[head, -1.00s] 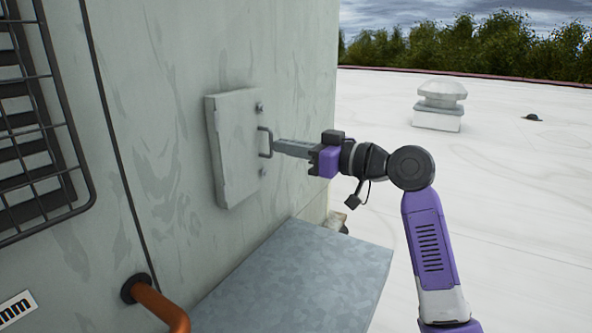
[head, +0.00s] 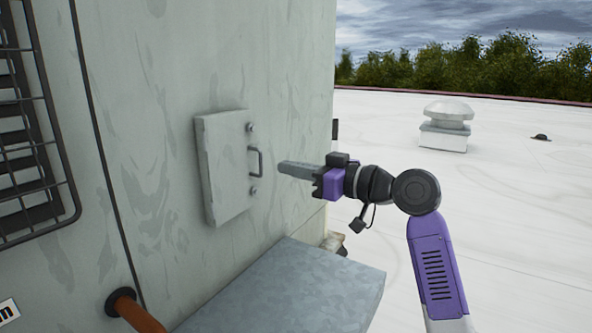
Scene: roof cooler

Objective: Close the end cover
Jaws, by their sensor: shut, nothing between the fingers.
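The end cover (head: 222,170) is a pale grey rectangular panel on the side wall of the cooler. It has a small dark bar handle (head: 259,162) near its right edge, with a round fastener above and below the handle. The cover's left edge stands out from the wall a little; I cannot tell its exact angle. My gripper (head: 281,168) is shut and empty. Its fingertips point left at the handle, a short gap to the right of it, and do not appear to touch it.
A galvanised metal box or duct (head: 290,285) juts out below the cover. A copper pipe (head: 135,313) leaves the wall at lower left, near a wire grille (head: 40,150). The white roof is open to the right, with a roof vent (head: 447,128) farther off.

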